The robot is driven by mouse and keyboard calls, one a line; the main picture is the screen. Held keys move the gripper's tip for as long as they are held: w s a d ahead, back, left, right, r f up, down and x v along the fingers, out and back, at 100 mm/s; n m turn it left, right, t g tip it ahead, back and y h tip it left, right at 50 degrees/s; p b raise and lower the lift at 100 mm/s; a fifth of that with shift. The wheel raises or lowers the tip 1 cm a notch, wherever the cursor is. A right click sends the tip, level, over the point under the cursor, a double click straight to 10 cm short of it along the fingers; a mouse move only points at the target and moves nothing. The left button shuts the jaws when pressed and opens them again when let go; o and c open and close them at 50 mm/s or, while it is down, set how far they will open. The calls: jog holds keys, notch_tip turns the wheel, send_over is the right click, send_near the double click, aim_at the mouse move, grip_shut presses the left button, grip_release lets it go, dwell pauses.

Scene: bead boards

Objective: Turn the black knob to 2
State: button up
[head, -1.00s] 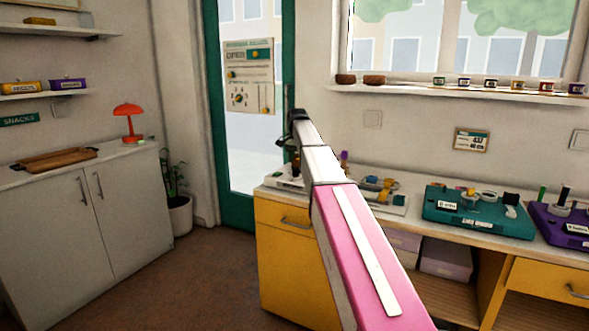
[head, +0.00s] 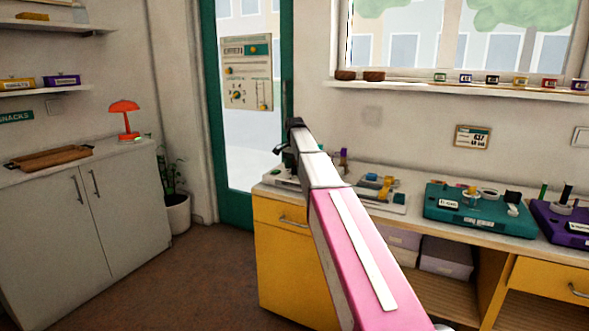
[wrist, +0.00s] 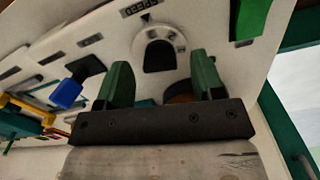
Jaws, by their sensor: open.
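The black knob (wrist: 159,58) shows in the wrist view on a pale round dial, below a label reading SPEED. The dial marks are too small to read, so I cannot tell the setting. The dial belongs to a white board (wrist: 110,50) that looks tilted in this view. My gripper (wrist: 161,66) is open, its two green fingers either side of the knob in the picture. I cannot tell how far they are from it. In the head view, my gripper (head: 284,148) is over the left end of the counter, and the knob cannot be made out there.
In the head view, a teal board (head: 470,212) and a purple board (head: 562,222) stand farther right on the counter (head: 415,176).

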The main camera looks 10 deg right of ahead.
jog(key=shift+f, duration=0.4)
jog(key=shift+c, duration=0.3)
jog(key=c, duration=0.9)
jog(key=n, duration=0.5)
jog(key=shift+n, duration=2.4)
